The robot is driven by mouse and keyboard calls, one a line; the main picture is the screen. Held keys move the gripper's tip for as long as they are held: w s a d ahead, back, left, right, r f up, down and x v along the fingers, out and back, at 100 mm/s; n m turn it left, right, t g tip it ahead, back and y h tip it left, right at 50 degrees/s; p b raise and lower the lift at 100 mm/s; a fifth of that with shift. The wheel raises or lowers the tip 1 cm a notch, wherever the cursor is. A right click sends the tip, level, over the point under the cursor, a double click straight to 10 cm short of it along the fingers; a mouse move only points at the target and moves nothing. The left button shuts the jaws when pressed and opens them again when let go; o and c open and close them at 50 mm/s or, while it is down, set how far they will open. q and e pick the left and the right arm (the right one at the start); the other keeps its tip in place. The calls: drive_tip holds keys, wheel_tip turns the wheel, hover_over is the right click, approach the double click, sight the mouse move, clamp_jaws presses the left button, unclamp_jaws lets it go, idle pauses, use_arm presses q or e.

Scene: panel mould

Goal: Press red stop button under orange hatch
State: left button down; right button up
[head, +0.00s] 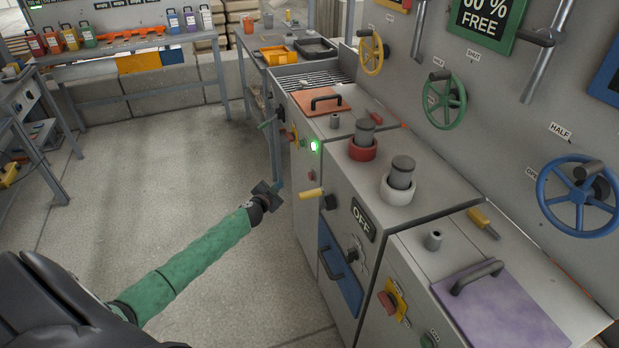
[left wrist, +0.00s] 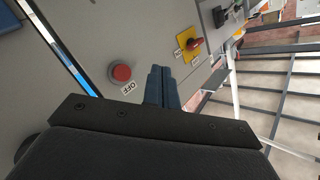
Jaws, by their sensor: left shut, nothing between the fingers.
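The orange hatch (head: 320,103) with its black handle lies shut on top of the far cabinet. On the cabinet front below it, a small red button (head: 311,175) sits under a lit green light (head: 314,146). In the left wrist view a round red button (left wrist: 121,72) with an OFF label shows left of my fingertips. My left gripper (head: 278,187) is shut and empty, in front of the cabinet face; it shows in the left wrist view (left wrist: 161,70) beside the button, apart from it in the picture. Contact is not visible. My right gripper is not in view.
A yellow plate with a red rotary switch (left wrist: 193,44) is near the button. A yellow-handled lever (head: 311,193) sticks out from the cabinet. A purple hatch (head: 500,310) lies at the near right, with similar controls below it. The floor (head: 150,170) left of the cabinets is clear.

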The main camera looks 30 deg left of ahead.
sight(311, 176)
use_arm(q)
drive_tip(key=w+d, duration=0.5)
drive_tip(key=w, duration=0.1)
drive_tip(key=shift+w+d, duration=0.35)
drive_tip(key=shift+w, duration=0.05)
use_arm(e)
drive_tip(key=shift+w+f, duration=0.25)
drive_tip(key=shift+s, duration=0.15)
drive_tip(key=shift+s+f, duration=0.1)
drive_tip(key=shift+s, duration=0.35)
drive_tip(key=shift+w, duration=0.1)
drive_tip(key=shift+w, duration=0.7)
